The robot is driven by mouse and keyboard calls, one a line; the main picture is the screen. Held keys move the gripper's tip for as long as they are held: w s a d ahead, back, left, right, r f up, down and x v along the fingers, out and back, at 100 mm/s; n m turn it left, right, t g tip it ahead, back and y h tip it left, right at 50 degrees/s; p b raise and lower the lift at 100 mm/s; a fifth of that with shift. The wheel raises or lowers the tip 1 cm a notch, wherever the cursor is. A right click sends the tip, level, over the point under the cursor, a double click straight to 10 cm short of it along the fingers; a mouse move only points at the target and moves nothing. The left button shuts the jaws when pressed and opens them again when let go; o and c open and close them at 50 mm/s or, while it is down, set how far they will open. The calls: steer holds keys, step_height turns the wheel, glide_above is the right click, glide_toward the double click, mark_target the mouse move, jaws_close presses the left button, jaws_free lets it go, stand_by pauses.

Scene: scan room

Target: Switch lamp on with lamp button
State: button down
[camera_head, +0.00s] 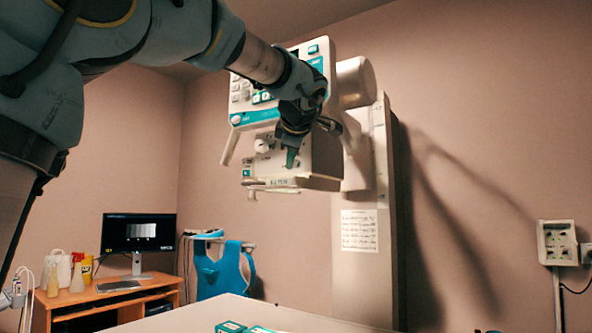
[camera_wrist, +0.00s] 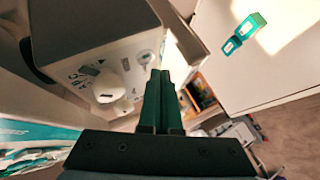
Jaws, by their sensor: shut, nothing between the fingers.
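The white X-ray head box (camera_head: 318,158) hangs from a wall column below a control panel (camera_head: 262,110) with several buttons. My gripper (camera_head: 291,163) is shut and empty in front of the box's face. The wrist view shows the shut fingers (camera_wrist: 160,75) pointing along that face. A white knob (camera_wrist: 107,92) and a small round button (camera_wrist: 145,57) sit on the face, left of the fingers. The round button appears close to the fingertips; I cannot tell whether they touch. No label confirms that it is the lamp button. My gripper partly hides the face in the head view.
A white table (camera_head: 275,316) with small teal boxes (camera_wrist: 249,25) stands below; a bright patch shows on its top. A desk with a monitor (camera_head: 139,232) and bottles is at the left. A wall box (camera_head: 558,243) is at the right.

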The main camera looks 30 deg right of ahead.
steer(key=shift+a, duration=0.1)
steer(key=a+b, duration=0.1)
steer(key=s+a+b, duration=0.1)
steer(key=a, duration=0.1)
steer(key=s+a+b, duration=0.1)
steer(key=b, duration=0.1)
steer(key=shift+s+a, duration=0.15)
steer(key=shift+s, duration=0.1)
stand_by(0.3)
stand_by(0.6)
steer(key=w+a+f+m+g+y+p, duration=0.1)
steer(key=w+a+f+m+g, duration=0.1)
steer(key=a+f, duration=0.6)
steer(key=w+a+f+m+g+y, duration=0.2)
steer(key=a+f+m, duration=0.15)
steer(key=f, duration=0.95)
steer(key=w+a+f+m+g+y+p, duration=0.1)
steer(key=w+a+f+m+g, duration=0.1)
steer(key=a+f, duration=0.6)
steer(key=s+a+f+m+g, duration=0.2)
steer(key=s+a+f, duration=0.5)
steer(key=f, duration=0.3)
steer(key=s+a+f+m+g+p, duration=0.1)
steer(key=s+a+f+m+g, duration=0.1)
steer(key=s+a+f, duration=0.6)
step_height(320, 180, down, 3)
steer(key=shift+a+f+g, duration=0.1)
steer(key=shift+a+g, duration=0.2)
steer(key=shift+a, duration=0.15)
